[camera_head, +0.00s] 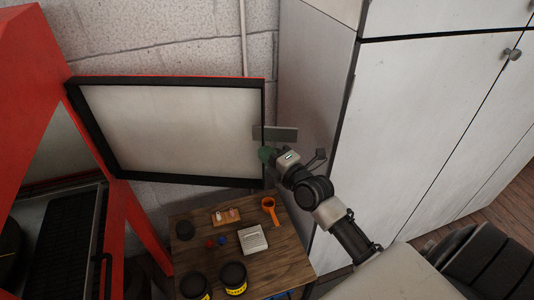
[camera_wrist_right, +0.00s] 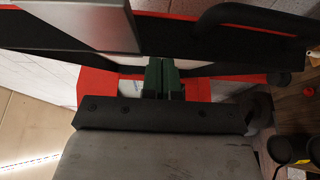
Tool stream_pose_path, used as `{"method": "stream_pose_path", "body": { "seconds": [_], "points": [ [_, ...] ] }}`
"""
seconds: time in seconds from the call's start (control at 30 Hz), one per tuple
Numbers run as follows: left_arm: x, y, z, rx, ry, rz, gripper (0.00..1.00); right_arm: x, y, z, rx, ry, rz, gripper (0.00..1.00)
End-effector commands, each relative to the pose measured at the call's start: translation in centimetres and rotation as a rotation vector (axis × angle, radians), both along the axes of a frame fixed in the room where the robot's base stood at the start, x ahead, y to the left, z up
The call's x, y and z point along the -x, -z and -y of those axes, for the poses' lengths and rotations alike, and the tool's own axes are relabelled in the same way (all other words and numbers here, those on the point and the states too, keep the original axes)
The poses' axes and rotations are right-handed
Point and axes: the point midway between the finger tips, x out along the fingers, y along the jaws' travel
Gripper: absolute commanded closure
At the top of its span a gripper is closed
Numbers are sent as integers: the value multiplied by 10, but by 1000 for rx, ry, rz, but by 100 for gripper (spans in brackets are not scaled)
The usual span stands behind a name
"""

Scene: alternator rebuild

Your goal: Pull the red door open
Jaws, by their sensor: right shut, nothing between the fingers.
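The red door (camera_head: 170,80) stands swung open from the left red cabinet, with a black inner frame around a pale pane (camera_head: 165,130). The cabinet opening shows beside it. My right gripper (camera_head: 265,153) is at the door's free edge, its green fingers shut and empty. In the right wrist view the shut fingers (camera_wrist_right: 162,78) lie against or just in front of the red and black door edge; I cannot tell if they touch. A black bar handle (camera_wrist_right: 250,14) shows above them. My left gripper is not in view.
A wooden table (camera_head: 285,262) below the door holds black jars with yellow labels (camera_head: 233,278), an orange tool (camera_head: 269,207), a pale box (camera_head: 252,239) and small parts. A tall white cabinet (camera_head: 430,100) stands close on the right of my right arm.

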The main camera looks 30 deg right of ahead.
Motion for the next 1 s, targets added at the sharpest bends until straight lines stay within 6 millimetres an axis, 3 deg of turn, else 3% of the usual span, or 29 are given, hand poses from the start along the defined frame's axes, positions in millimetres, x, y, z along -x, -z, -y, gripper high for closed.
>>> {"method": "stream_pose_path", "body": {
  "seconds": [0.13,0.43,1.0],
  "points": [
    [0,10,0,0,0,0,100,-9,3,5,3,-4,3,100],
    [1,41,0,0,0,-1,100,-50,3,35,5,-3,3,100],
    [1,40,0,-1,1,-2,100,-54,-1,38,-1,-1,0,100]
  ]
}}
